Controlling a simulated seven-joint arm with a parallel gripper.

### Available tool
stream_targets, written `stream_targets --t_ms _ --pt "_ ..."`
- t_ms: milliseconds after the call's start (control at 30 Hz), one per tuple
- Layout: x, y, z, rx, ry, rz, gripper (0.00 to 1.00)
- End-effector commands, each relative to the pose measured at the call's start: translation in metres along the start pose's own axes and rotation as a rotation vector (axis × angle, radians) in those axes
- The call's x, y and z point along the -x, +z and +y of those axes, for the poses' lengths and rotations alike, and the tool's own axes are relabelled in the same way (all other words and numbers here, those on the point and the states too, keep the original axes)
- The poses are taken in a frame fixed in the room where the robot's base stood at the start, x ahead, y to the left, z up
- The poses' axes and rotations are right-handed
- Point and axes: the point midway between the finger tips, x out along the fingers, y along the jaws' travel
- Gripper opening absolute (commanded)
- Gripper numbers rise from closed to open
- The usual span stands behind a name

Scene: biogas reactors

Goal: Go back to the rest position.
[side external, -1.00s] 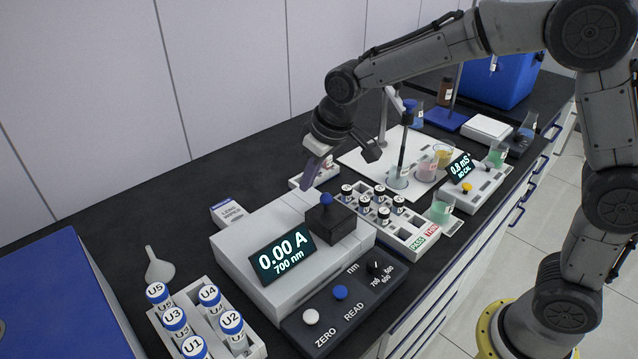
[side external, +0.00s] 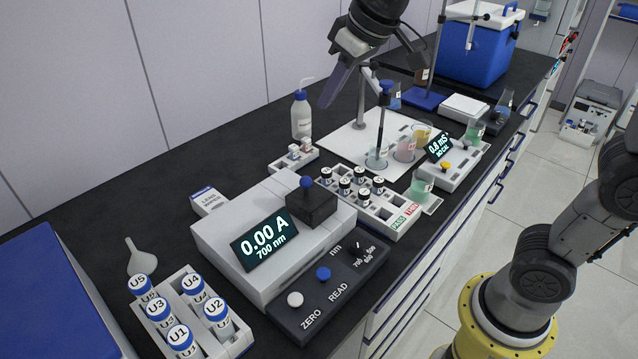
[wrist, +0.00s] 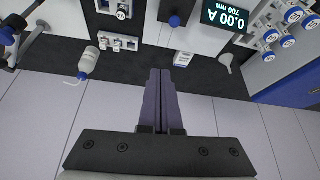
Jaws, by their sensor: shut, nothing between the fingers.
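My gripper (side external: 332,92) is raised above the bench, near the back wall, clear of everything. In the wrist view its two purple fingers (wrist: 161,78) are pressed together with nothing between them. Below and to its left in the side view stands the spectrophotometer (side external: 225,226), its display (side external: 264,241) reading 0.00 A, 700 nm. Its black lid block with a blue knob (side external: 307,182) is in place on top.
A wash bottle (side external: 301,116) stands below my gripper, beside a small white rack (side external: 292,159). A vial rack marked PASS and THIN (side external: 400,222), a probe stand (side external: 362,100), a lens wipes box (side external: 208,201), a funnel (side external: 139,259) and a rack of U-labelled vials (side external: 235,343) occupy the bench.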

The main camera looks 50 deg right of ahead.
Motion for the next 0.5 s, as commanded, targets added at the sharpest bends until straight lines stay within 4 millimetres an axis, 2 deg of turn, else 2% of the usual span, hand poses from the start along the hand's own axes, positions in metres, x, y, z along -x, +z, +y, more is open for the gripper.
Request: stream_targets --t_ms 33,200,300,400,500 --pt "0.019 0.019 0.008 -0.019 0.010 0.026 0.00" --pt "0.050 0.093 0.024 -0.068 0.037 0.071 0.00" --pt "0.055 0.140 0.028 -0.093 0.052 0.085 0.00" --pt "0.049 0.182 0.029 -0.109 0.061 0.081 0.00" --pt "0.039 0.213 0.028 -0.116 0.065 0.065 0.00"
